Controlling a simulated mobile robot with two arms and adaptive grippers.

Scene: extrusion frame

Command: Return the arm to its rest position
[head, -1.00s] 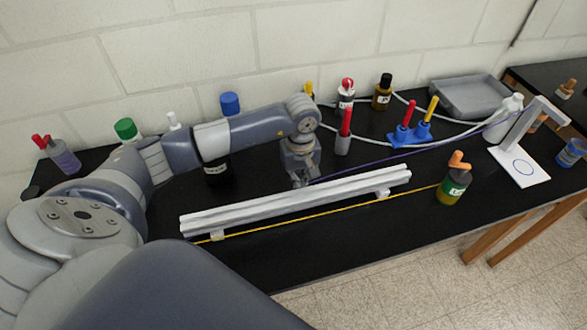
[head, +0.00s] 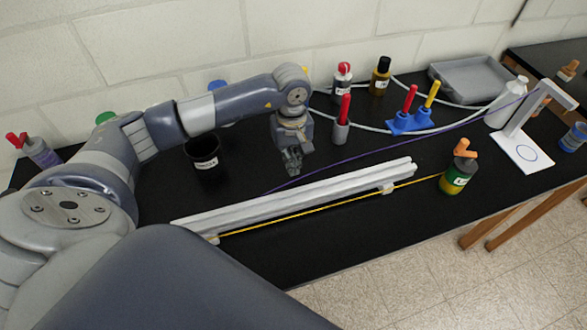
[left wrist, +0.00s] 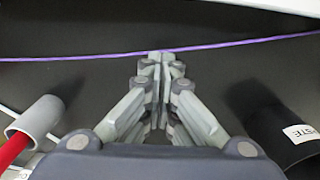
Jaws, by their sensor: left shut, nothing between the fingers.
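My left arm comes in from the left in the head view and reaches over the black bench. Its left gripper (head: 292,162) hangs fingers down behind the silver extrusion rail (head: 300,195), apart from it. In the left wrist view the left gripper (left wrist: 160,60) has its fingers together with nothing between them. A purple cord (left wrist: 70,57) runs across the bench just beyond the fingertips in that view; in the head view the purple cord (head: 400,148) leads to the stand at the right. My right gripper is in neither view.
A black labelled cup (head: 203,152) stands left of the gripper, and a grey holder with a red-handled tool (head: 341,128) right of it. A blue rack (head: 408,124), grey tray (head: 475,80), green-yellow bottle (head: 457,178) and white-based stand (head: 522,152) lie farther right. A yellow cord (head: 320,207) runs along the rail's front.

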